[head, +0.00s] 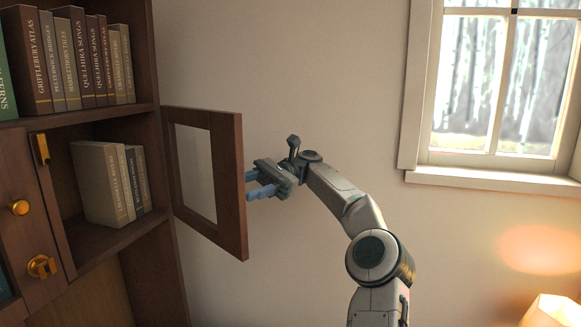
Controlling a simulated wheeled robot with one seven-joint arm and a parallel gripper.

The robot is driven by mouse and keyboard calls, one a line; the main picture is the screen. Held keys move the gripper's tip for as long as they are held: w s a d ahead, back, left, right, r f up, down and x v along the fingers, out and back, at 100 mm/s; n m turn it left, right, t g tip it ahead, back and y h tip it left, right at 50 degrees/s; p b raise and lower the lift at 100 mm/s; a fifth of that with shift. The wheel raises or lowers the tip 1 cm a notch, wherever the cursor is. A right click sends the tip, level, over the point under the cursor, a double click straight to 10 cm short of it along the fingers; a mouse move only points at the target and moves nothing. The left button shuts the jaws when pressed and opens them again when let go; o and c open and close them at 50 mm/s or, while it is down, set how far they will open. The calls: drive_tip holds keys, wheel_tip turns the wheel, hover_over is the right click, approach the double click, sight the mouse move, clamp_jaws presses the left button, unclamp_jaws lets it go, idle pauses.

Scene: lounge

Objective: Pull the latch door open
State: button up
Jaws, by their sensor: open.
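A wooden door with a pale glass panel (228,165) stands swung out wide from the bookcase, hinged at the right side of the open compartment. My gripper (250,184) is at the door's outer edge, on its right side, with blue fingers parted and pointing left. The finger tips are close to the door edge, and I cannot tell whether they touch it. Nothing shows between the fingers. A brass latch piece (41,149) sits on the frame left of the compartment. A brass latch (41,267) is on the closed wooden panel at lower left.
The bookcase (100,113) holds books on its upper shelf, and several books (98,185) stand in the open compartment. A round brass knob (20,208) juts out at left. A window (500,85) and a lit lamp (550,312) are at right. Bare wall lies behind my arm.

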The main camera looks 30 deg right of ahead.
drive_tip(key=s+d+r, duration=0.6)
drive_tip(key=s+d, duration=0.1)
drive_tip(key=d, duration=0.1)
drive_tip(key=shift+d+r, duration=0.15)
idle(0.6)
